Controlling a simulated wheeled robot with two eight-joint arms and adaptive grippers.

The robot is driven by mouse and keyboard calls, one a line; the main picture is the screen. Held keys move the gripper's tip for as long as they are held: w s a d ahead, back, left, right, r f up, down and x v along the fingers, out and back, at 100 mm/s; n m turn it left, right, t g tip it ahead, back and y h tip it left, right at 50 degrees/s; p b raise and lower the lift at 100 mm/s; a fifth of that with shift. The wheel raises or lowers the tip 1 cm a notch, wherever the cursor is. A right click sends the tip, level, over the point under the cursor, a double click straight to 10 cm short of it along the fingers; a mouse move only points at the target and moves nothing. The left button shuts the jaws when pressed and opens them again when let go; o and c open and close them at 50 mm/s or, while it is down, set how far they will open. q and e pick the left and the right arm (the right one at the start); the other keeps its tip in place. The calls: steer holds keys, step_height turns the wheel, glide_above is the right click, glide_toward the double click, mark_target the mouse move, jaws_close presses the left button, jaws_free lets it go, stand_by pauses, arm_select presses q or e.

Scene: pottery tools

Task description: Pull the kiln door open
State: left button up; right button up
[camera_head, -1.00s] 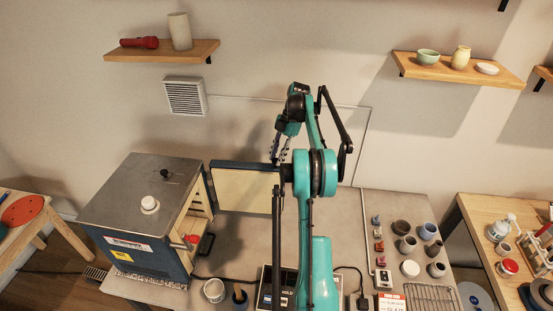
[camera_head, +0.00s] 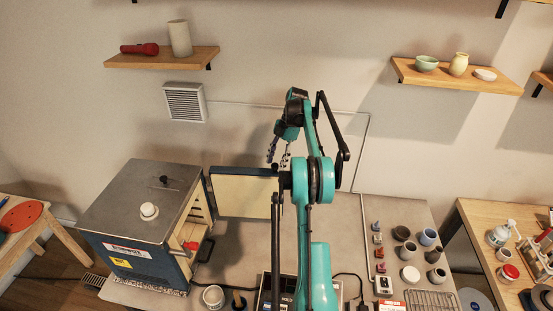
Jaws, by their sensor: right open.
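The kiln (camera_head: 133,211) is a box with a grey metal top and dark blue front, standing at the left of the work table. Its door (camera_head: 246,195), a dark-framed panel with a cream inner face, stands swung wide open to the right of the kiln body. A light interior with a shelf and something red shows through the opening. My right gripper (camera_head: 278,156) is open and empty, raised just above and beside the door's far right top edge. Whether it touches the door cannot be told. My left gripper is not in view.
The grey table (camera_head: 345,225) has clear room behind my right arm. Several small pots (camera_head: 401,233) and a wire rack (camera_head: 431,301) stand at the right. A cup (camera_head: 213,296) stands in front of the door. Shelves (camera_head: 160,57) hang on the wall above.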

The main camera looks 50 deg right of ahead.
step_height(320, 180, up, 10)
stand_by(0.5)
steer(key=shift+f, duration=0.1)
stand_by(0.4)
